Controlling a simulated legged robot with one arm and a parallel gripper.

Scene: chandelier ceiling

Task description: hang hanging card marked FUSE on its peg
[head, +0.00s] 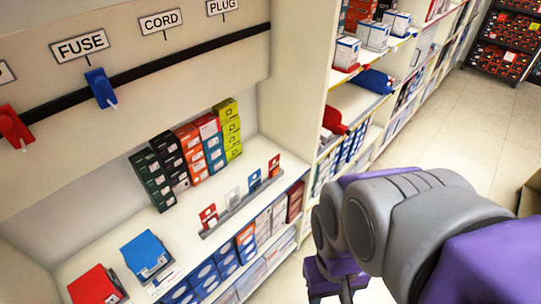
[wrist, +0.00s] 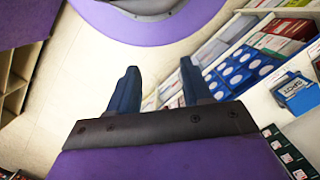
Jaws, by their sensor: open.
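The FUSE label (head: 80,46) is on the upper panel, with a blue peg (head: 101,88) with a pale tip directly under it on the black rail. Small hanging cards stand in a grey rack on the shelf: a red one (head: 208,215), a white one (head: 233,200), a blue one (head: 254,180) and another red one (head: 274,165). Their print is too small to tell which is marked FUSE. My gripper (wrist: 158,82) is open and empty in the wrist view, its two dark blue fingers apart over the floor. In the head view it is low right, apart from the rack.
Blue (head: 146,254) and red (head: 97,286) boxes lie at the shelf's front left. Stacked cartons (head: 191,152) stand behind the rack. A red peg (head: 13,127) is left on the rail. Shelving with boxes (head: 374,35) runs along the right. Tiled floor (head: 440,120) is open there.

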